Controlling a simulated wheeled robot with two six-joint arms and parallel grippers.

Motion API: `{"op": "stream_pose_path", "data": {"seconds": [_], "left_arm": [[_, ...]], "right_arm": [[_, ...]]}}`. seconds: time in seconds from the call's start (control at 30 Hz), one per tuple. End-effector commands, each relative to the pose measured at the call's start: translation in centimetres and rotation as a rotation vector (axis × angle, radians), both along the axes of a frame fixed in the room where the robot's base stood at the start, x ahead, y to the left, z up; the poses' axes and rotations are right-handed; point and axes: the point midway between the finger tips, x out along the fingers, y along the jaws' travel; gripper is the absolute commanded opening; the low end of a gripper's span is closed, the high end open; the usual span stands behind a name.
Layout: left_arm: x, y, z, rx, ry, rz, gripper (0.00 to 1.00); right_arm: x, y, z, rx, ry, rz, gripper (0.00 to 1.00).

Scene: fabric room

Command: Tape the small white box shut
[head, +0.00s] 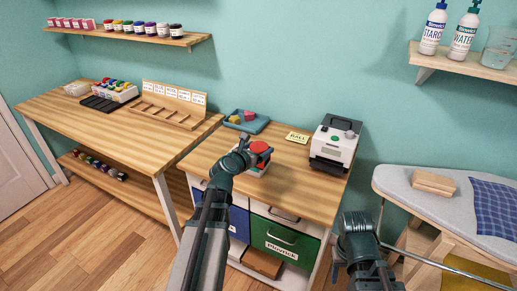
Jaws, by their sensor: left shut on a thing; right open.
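My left gripper (255,150) is over the middle table (305,187), shut on a red rounded item (261,148). A small white box-like thing (251,170) shows just below the red item, partly hidden by my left arm. I cannot tell whether the two touch, or whether the box's flaps are open. A white and black machine (334,143) with a green button stands to the right on the same table; I cannot tell whether it holds tape. My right gripper (362,219) is open and empty, in front of the table's right end.
A teal tray (262,125) with pink and yellow pieces and a yellow card (297,137) lie at the table's back. A wooden sorter (157,114) stands on the left table. An ironing board (415,205) is at right. The table's front right is clear.

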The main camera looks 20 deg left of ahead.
Motion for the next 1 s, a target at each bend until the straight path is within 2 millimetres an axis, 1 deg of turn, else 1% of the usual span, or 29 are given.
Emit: {"op": "stream_pose_path", "data": {"seconds": [0.3,0.6,1.0], "left_arm": [[0.0,0.0,3.1,-0.001,-0.001,0.001,0.17],[0.0,0.1,5.9,-0.001,-0.002,0.002,0.17],[0.0,0.1,5.9,-0.001,-0.002,0.002,0.17]], "right_arm": [[0.0,0.0,3.1,0.0,0.0,0.0,0.5],[0.0,0.0,5.8,0.0,0.0,0.0,0.5],[0.0,0.0,5.8,0.0,0.0,-0.001,0.5]]}}
